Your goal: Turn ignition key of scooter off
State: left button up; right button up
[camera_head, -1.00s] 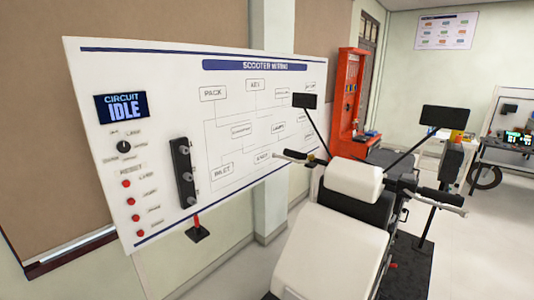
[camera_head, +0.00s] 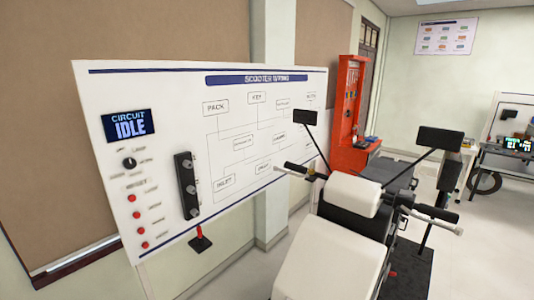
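The scooter (camera_head: 330,262) stands at the lower centre right, with a white body, a white headrest-like front part (camera_head: 352,192), black-gripped handlebars (camera_head: 436,213) and two dark mirrors (camera_head: 440,139). I cannot make out its ignition key; it is hidden or too small to tell. The white wiring board (camera_head: 215,150) stands to the left, and its display (camera_head: 129,125) reads "CIRCUIT IDLE". A black selector knob (camera_head: 129,162) and several red buttons (camera_head: 132,198) sit below the display. Neither of my grippers shows in this view.
A black panel with round fittings (camera_head: 187,185) is on the board. A red tool stand (camera_head: 350,105) is behind the scooter. A bench with electronics (camera_head: 505,145) is at the far right. Open floor (camera_head: 480,255) lies to the right of the scooter.

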aim_at(389, 239)
jog(key=l+z, duration=0.2)
jog(key=z, duration=0.2)
jog(key=l+z, duration=0.2)
jog(key=z, duration=0.25)
jog(key=k, duration=0.05)
